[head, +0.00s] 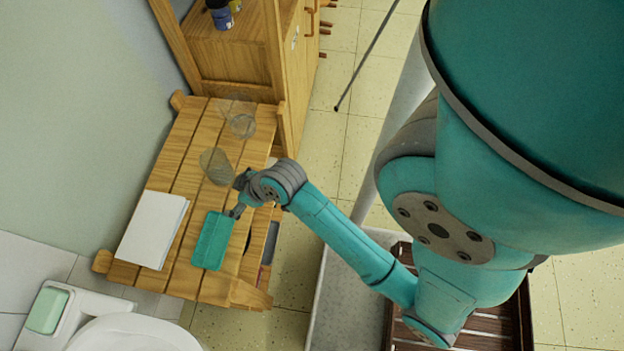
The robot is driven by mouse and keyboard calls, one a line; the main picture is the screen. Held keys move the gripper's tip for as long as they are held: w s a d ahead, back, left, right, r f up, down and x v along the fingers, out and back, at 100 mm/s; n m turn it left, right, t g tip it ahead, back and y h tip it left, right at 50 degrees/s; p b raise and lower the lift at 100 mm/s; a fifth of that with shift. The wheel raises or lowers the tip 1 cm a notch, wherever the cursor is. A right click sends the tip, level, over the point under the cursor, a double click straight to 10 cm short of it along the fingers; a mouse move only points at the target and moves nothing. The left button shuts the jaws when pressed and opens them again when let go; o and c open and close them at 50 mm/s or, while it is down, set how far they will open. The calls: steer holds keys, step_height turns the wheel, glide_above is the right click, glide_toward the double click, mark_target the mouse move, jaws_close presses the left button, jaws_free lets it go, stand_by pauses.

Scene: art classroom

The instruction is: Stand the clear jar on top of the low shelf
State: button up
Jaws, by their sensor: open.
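The low shelf (176,170) is a slatted wooden piece along the wall. A clear jar-like vessel (214,165) is on its top, near the middle, and appears upright. A second clear vessel (240,122) is on the top farther up, toward the cabinet; I cannot tell for sure which of the two is the jar. My gripper (238,195) is open and empty at the shelf's right edge, just below and right of the nearer clear vessel. I see no grip on it, and I cannot tell whether they touch.
A teal box or tray (211,241) lies on the shelf top close below my gripper. A white paper stack (152,229) lies left of it. A wooden cabinet (232,58) with paint jars (220,14) stands beyond. A white toilet-like object (132,333) is at bottom left.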

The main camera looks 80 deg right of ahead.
steer(key=s+a+r+t+h, duration=0.1)
steer(key=s+a+r+t, duration=0.15)
steer(key=s+a, duration=0.8)
steer(key=s+a+r+t+y, duration=0.1)
steer(key=s+r+t, duration=0.3)
steer(key=s+r, duration=0.6)
steer(key=shift+s+a+n+y, duration=0.3)
steer(key=shift+s+a+y, duration=0.15)
steer(key=shift+s, duration=0.55)
